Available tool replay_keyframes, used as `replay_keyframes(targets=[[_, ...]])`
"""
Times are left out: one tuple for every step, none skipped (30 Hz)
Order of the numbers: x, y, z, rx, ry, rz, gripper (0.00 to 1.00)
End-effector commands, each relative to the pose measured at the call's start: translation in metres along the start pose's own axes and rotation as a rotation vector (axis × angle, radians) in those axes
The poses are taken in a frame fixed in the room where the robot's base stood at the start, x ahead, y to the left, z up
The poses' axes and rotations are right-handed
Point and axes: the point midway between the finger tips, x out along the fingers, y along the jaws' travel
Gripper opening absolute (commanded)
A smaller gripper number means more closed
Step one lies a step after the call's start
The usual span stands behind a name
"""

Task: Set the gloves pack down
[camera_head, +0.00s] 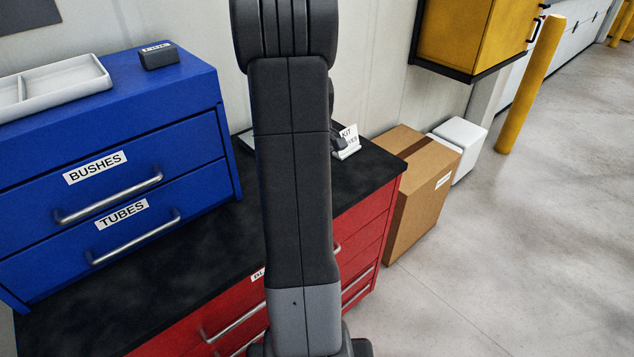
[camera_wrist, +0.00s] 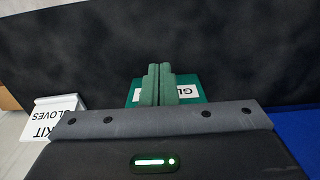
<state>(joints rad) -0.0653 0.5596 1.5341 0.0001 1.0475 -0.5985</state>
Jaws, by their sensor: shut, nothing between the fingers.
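The gloves pack (camera_wrist: 190,79) is a green flat item with a white label reading "GL", partly covered. In the wrist view it appears on the black worktop (camera_wrist: 240,60). My gripper (camera_wrist: 159,70) has its two greenish fingers side by side and shut, in front of the pack and hiding its middle. Nothing shows between the fingers. A white card reading "KIT GLOVES" (camera_wrist: 55,117) stands left of the pack. The card also shows in the head view (camera_head: 349,150), partly covered. My arm hides the pack in the head view.
A blue drawer unit (camera_head: 150,100) labelled "BUSHES" and "TUBES" stands on the worktop at left, with a grey tray (camera_head: 75,88) on top. Red drawers (camera_head: 365,225) are below the worktop. A cardboard box (camera_head: 425,185) and white box (camera_head: 462,140) stand at right. A yellow cabinet (camera_head: 465,35) hangs above.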

Motion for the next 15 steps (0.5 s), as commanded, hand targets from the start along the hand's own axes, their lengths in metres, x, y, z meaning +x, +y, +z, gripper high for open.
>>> replay_keyframes(targets=[[-0.010,0.001,0.000,0.001,0.005,0.003,0.00],[-0.016,0.001,0.000,0.001,0.004,0.003,0.00],[-0.023,0.001,0.000,0.001,0.004,0.003,0.00],[-0.028,0.000,0.000,0.001,0.003,0.002,0.00],[-0.032,0.001,0.000,0.001,0.003,0.002,0.00],[-0.037,0.001,0.000,0.001,0.002,0.001,0.00],[-0.040,0.001,0.000,0.001,0.002,0.002,0.00],[-0.043,0.001,0.000,0.001,0.002,0.001,0.00],[-0.046,0.000,0.000,0.001,0.001,0.001,0.00],[-0.048,0.000,0.000,0.001,0.001,0.000,0.00],[-0.049,0.000,0.000,0.001,0.001,0.000,0.00],[-0.050,0.000,0.000,0.001,0.000,0.000,0.00],[-0.051,0.000,0.001,0.001,0.000,0.000,0.00],[-0.051,0.000,0.001,0.001,0.000,0.000,0.00],[-0.051,0.000,0.001,0.001,0.000,0.000,0.00]])
